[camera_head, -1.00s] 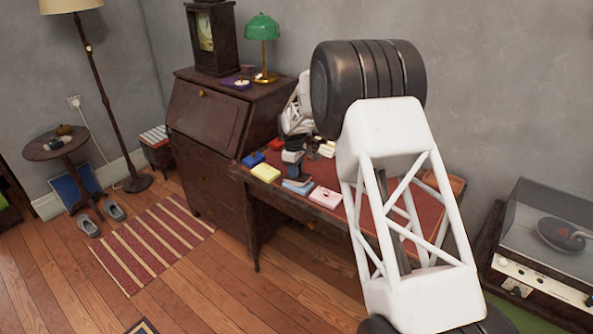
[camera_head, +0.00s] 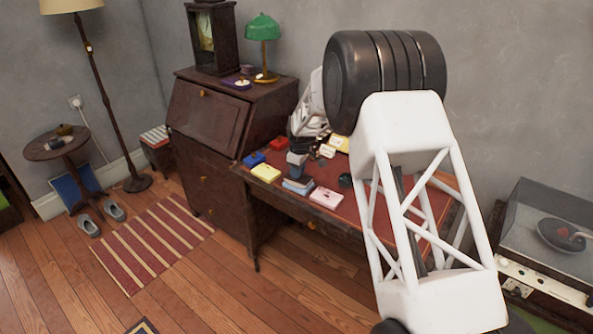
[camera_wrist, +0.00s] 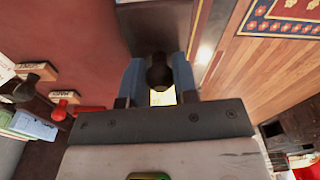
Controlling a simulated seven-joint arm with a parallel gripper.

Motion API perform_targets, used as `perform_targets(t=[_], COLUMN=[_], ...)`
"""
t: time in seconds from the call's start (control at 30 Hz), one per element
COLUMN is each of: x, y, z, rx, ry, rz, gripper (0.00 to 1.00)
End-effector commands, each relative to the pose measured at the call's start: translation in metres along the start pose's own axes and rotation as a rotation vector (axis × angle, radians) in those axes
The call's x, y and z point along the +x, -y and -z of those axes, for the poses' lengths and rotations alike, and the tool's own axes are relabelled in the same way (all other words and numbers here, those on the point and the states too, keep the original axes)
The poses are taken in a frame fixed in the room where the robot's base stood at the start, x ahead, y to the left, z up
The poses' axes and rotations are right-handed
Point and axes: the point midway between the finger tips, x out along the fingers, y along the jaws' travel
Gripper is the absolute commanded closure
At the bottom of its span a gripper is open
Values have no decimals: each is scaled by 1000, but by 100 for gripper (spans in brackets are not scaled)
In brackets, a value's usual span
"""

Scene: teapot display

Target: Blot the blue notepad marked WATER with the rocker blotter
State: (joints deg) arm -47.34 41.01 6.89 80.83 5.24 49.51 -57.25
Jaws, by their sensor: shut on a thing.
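My gripper (camera_head: 296,171) is over the desk's front part in the head view. In the wrist view its blue fingers (camera_wrist: 158,88) are shut on the dark round knob (camera_wrist: 158,73) of what appears to be the rocker blotter. The blotter's body cannot be made out clearly. No lettering is readable on either, so I cannot tell which is marked WATER.
A yellow pad (camera_head: 265,173) and a pink pad (camera_head: 326,197) lie along the desk's front edge. A red item (camera_head: 278,144) lies behind. Wooden stamps (camera_wrist: 36,70) and a red-handled stamp (camera_wrist: 62,102) stand nearby. The dark bureau (camera_head: 208,125) rises left of the desk.

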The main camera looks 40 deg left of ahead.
Motion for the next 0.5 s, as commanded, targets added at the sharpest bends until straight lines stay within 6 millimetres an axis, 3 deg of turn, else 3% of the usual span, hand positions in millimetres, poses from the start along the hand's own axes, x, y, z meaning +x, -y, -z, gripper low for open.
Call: perform_targets(t=[0.5], x=[1], y=[0], z=[-4], rx=[0], ry=[-46], rz=[-6], gripper=[94])
